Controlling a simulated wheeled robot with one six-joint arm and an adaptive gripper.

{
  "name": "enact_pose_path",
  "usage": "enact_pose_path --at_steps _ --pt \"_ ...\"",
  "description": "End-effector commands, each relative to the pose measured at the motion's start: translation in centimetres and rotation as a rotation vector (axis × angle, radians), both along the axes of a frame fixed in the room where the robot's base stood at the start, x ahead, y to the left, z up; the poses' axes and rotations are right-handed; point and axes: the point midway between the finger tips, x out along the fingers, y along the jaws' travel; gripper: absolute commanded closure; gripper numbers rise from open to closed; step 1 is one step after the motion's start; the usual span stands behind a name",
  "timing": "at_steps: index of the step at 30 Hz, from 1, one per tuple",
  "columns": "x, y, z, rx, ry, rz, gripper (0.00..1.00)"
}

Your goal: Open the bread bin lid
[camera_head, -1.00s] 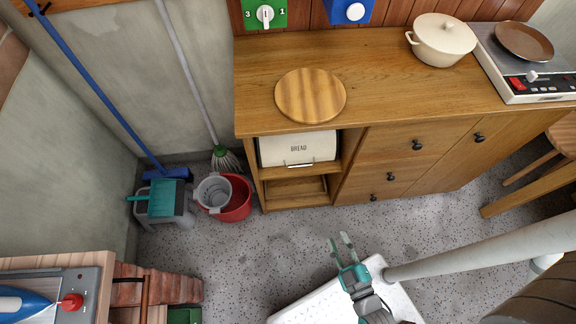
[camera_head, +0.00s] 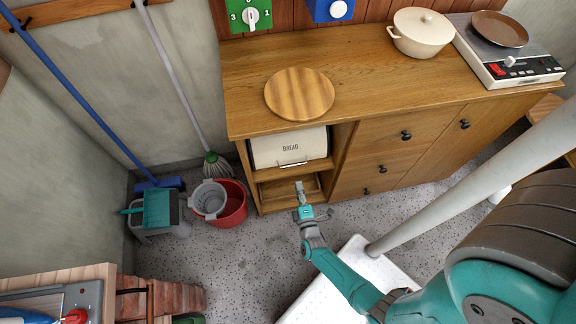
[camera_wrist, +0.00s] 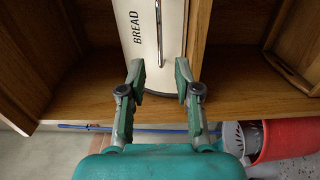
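The bread bin (camera_head: 289,148) is a cream box marked BREAD in the upper open compartment of the wooden cabinet. Its lid looks shut, with a metal bar handle (camera_head: 293,163) along the lower front. In the wrist view the bin (camera_wrist: 146,40) is turned sideways, and its handle (camera_wrist: 165,35) runs ahead of the fingers. My gripper (camera_head: 300,187) is in front of the cabinet, below the bin in the head view. In the wrist view its two fingers (camera_wrist: 160,82) are spread apart with nothing between them, and the handle appears beyond their tips.
The wooden cabinet (camera_head: 375,90) carries a round board (camera_head: 299,94), a cream pot (camera_head: 422,33) and a hob with a brown pan (camera_head: 500,28). A red bucket (camera_head: 233,204) stands on the floor left of my gripper. An open shelf (camera_head: 275,192) lies below the bin.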

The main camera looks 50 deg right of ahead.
Motion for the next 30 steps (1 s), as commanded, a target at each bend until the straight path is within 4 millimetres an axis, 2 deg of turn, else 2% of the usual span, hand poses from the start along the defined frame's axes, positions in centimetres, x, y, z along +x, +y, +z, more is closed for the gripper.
enact_pose_path --at_steps 5,18,24,30 --pt "1.4 -0.9 0.1 -0.004 0.000 -0.003 0.67" --pt "7.3 -5.0 0.0 -0.002 0.000 -0.002 0.67" --pt "8.6 -5.8 0.0 -0.002 0.001 0.000 0.67" --pt "8.9 -6.0 0.0 -0.002 0.001 0.000 0.67"
